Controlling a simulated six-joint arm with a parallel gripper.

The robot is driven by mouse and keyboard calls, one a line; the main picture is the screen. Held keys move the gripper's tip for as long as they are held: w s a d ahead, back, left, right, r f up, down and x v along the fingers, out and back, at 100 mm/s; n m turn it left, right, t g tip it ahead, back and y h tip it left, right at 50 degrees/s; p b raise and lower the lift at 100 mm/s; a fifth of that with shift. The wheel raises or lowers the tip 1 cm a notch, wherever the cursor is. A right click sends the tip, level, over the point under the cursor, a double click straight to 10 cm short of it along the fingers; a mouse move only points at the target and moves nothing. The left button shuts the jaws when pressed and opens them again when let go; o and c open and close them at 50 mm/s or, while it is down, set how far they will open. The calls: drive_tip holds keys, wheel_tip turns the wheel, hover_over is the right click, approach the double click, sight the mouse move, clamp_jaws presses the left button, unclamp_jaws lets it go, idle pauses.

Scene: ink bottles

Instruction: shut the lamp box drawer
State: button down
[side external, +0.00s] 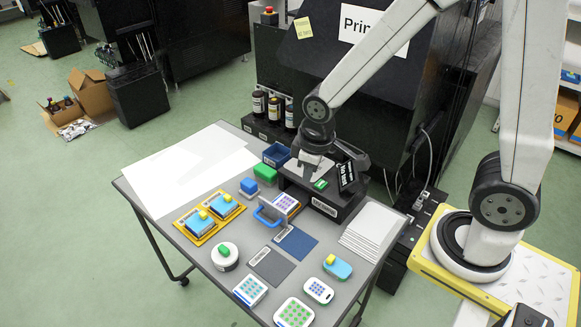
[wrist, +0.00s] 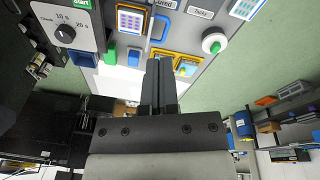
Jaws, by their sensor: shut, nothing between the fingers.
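The lamp box (side external: 325,200) is a low black box at the back right of the table, with a green button on top. Its drawer stands open toward the left front, with a blue loop handle (side external: 268,216) and a plate of purple dots (side external: 286,202) in it. In the wrist view the plate (wrist: 131,21) and the handle (wrist: 161,27) show at the top, beside the lamp box panel (wrist: 72,26). My gripper (wrist: 158,62) is shut and empty, apart from the handle. In the side view it is over the lamp box, its fingertips partly hidden.
A green block (side external: 265,172) and a blue bin (side external: 276,154) stand close left of the lamp box. Blue blocks on yellow trays (side external: 199,222) lie left of the handle. Dark mats (side external: 296,243) lie in front, and a white stack (side external: 374,232) is at right.

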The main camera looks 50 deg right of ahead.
sight(286, 202)
drive_tip(key=w+a+f+n+g+h, duration=0.1)
drive_tip(key=w+a+f+n+h, duration=0.2)
drive_tip(key=w+a+f+n, duration=0.7)
drive_tip(key=w+a+n, duration=0.2)
drive_tip(key=n, duration=0.2)
drive_tip(key=shift+g, duration=0.4)
drive_tip(key=shift+f, duration=0.15)
drive_tip(key=x, duration=0.9)
drive_tip(key=shift+d+f, duration=0.1)
drive_tip(key=shift+f, duration=0.15)
drive_tip(key=d, duration=0.2)
drive_tip(key=shift+d+f, duration=0.55)
drive_tip(key=shift+d, duration=0.5)
drive_tip(key=shift+d, duration=0.1)
drive_tip(key=d, duration=1)
drive_tip(key=shift+d, duration=0.35)
